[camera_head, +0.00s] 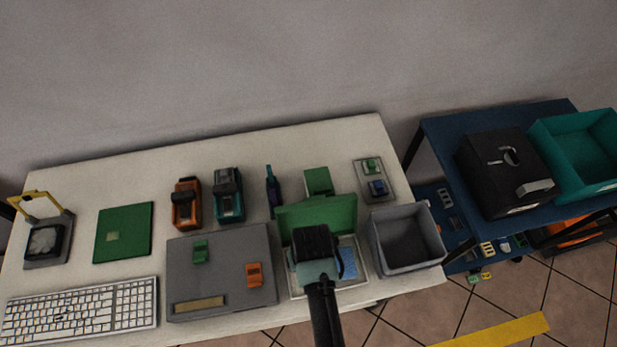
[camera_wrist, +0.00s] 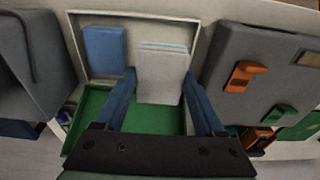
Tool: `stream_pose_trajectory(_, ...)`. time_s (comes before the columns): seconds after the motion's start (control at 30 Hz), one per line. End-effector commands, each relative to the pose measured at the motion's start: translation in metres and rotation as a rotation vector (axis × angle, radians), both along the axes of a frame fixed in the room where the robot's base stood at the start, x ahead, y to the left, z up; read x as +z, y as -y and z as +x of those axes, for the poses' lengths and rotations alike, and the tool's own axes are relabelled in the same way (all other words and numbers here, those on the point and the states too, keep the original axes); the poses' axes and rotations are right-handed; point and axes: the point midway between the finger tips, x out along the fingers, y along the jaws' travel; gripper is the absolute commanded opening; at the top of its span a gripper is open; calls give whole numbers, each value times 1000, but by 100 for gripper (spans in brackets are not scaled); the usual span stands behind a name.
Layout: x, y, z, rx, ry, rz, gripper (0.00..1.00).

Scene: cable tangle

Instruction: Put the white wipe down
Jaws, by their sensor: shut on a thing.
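The white wipe (camera_wrist: 160,82) is a pale, flat, folded piece between the two blue fingers of my gripper (camera_wrist: 159,76) in the wrist view. My gripper is shut on it. The wipe overlaps the edge between the shallow pale box (camera_wrist: 197,33) and its open green lid (camera_wrist: 92,106); I cannot tell its exact height. A blue folded wipe (camera_wrist: 104,46) lies in the box beside it. In the head view my gripper (camera_head: 315,250) is over the box (camera_head: 362,277), in front of its raised green lid (camera_head: 340,214), and hides the white wipe.
A grey mat (camera_head: 215,290) with small green and orange pieces lies left of the box. An empty grey bin (camera_head: 435,262) stands close on its right. Several tools and a small tray (camera_head: 362,165) sit behind. A keyboard (camera_head: 85,308) lies at the front left.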

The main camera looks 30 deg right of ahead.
Motion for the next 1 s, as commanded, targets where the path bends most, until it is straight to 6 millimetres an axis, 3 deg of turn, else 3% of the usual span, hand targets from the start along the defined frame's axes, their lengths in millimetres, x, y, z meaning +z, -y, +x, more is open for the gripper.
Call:
stream_pose_trajectory(0.5,-58,-1,1,2,0,0,27)
stream_pose_trajectory(0.93,-65,-1,0,2,1,-1,27)
stream_pose_trajectory(0.97,-65,-1,0,2,1,-1,73)
stream_pose_trajectory(1.0,-64,-1,0,2,1,-1,80)
